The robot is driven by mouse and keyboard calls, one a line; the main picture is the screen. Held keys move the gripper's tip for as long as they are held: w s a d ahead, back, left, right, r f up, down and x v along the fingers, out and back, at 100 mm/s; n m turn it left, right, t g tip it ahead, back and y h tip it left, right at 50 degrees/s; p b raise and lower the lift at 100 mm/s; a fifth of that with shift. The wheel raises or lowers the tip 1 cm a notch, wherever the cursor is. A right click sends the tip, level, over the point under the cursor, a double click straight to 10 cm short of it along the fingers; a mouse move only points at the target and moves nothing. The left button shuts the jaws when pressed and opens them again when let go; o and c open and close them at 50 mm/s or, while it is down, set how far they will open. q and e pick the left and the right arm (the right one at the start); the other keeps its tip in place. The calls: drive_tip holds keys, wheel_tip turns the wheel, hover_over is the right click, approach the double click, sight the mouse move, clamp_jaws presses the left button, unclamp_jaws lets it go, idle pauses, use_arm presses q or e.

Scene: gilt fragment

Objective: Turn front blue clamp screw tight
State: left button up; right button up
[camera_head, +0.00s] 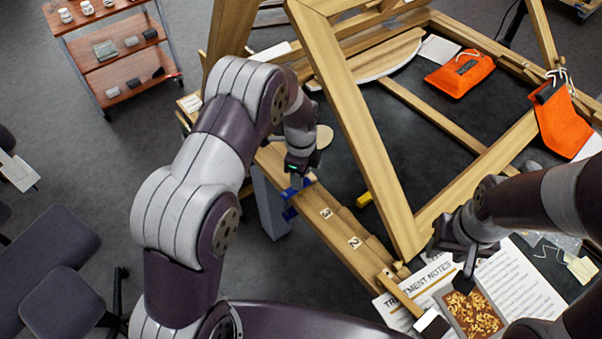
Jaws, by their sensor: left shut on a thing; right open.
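The blue clamp (290,212) sits on the near wooden rail (343,240), left of the labels 3 and 2. My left gripper (297,183) points down at the top of this clamp and is shut on its blue screw part. The fingers and my wrist hide most of the screw. My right gripper (463,272) is open and empty. It hangs above the printed notes sheet (520,290) and the tray of gilt fragments (487,318) at the lower right.
A wooden frame (345,120) rises in the middle over a dark surface. Two orange bags (460,73) lie on the right side. A yellow-handled thing (364,200) lies inside the frame. A shelf cart (110,60) stands at the back left, and chairs are at left.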

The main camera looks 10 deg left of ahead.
use_arm(q)
drive_tip(key=m, duration=0.5)
drive_tip(key=shift+w+r, duration=0.15)
drive_tip(key=shift+r, duration=0.05)
idle(0.4)
drive_tip(key=o, duration=0.8)
drive_tip(key=shift+o, duration=1.3)
